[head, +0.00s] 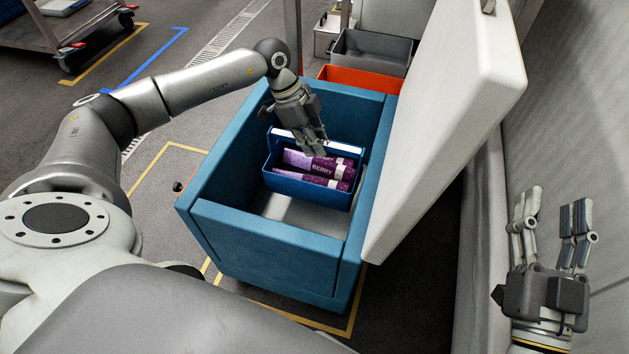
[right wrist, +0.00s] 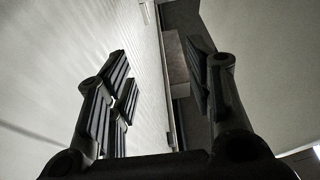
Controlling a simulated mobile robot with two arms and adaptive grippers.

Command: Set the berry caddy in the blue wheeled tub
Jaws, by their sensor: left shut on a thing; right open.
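The berry caddy (head: 307,189) is a blue carrier holding purple berry-labelled tubes (head: 315,170). In the head view it is inside the opening of the blue wheeled tub (head: 270,243), towards its far half. I cannot tell whether it touches the tub's floor. My left gripper (head: 312,146) reaches down over the caddy and is shut on it; its fingertips partly hide the handle area. The tub's white lid (head: 447,120) stands open on the right. My right gripper (head: 548,225) is open and empty beyond the lid, near the wall at right.
A grey bin (head: 370,52) and an orange bin (head: 345,77) stand behind the tub. A wheeled trolley (head: 70,35) is at the far upper left. The floor left of the tub is open, with yellow and blue tape lines.

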